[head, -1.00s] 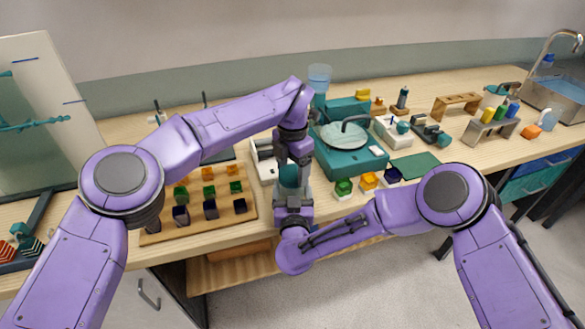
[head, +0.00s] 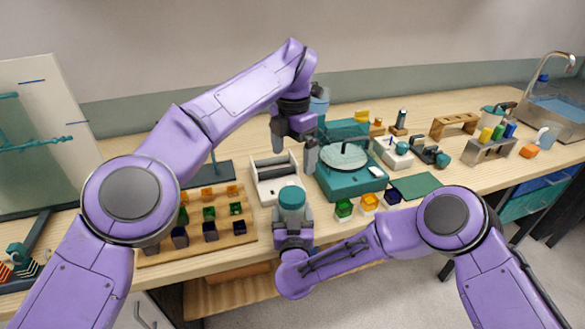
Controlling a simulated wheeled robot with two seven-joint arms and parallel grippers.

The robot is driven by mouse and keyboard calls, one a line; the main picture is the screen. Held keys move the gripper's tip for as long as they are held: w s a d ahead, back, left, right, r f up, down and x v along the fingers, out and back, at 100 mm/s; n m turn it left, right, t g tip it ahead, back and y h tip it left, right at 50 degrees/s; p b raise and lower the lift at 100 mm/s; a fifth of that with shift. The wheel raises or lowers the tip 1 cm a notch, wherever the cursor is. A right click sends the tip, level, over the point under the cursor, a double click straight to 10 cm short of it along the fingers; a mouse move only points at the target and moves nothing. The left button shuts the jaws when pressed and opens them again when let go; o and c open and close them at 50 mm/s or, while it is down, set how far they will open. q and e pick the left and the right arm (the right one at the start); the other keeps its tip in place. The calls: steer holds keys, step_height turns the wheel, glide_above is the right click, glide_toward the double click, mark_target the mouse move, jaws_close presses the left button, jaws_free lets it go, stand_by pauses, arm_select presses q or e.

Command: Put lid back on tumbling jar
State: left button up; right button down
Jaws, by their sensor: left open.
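The tumbling jar (head: 293,213) is upright near the front edge of the bench, with its teal lid (head: 292,197) on top. Whether the lid is fully seated cannot be told from this angle. My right gripper (head: 293,224) is around the jar's lower part from the front, its fingers on either side and closed on it. My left gripper (head: 293,148) is open and empty, above and behind the jar, apart from the lid. Most of the jar's body is hidden by the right gripper and the lid.
A wooden rack of colored blocks (head: 160,255) is to the left. A teal machine with a round plate (head: 350,185) is to the right, with small colored cubes (head: 344,208) in front of it.

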arm_select(q)
steer(key=shift+r, duration=0.3)
arm_select(e)
jaws_free()
arm_select(q)
steer(key=shift+f, duration=0.1)
step_height(320, 180, down, 2)
steer(key=shift+f+b, duration=0.1)
steer(key=shift+b, duration=1)
arm_select(e)
steer(key=s, duration=1)
steer(key=shift+s+d, duration=0.25)
steer(key=shift+d, duration=0.05)
steer(key=shift+r, duration=0.1)
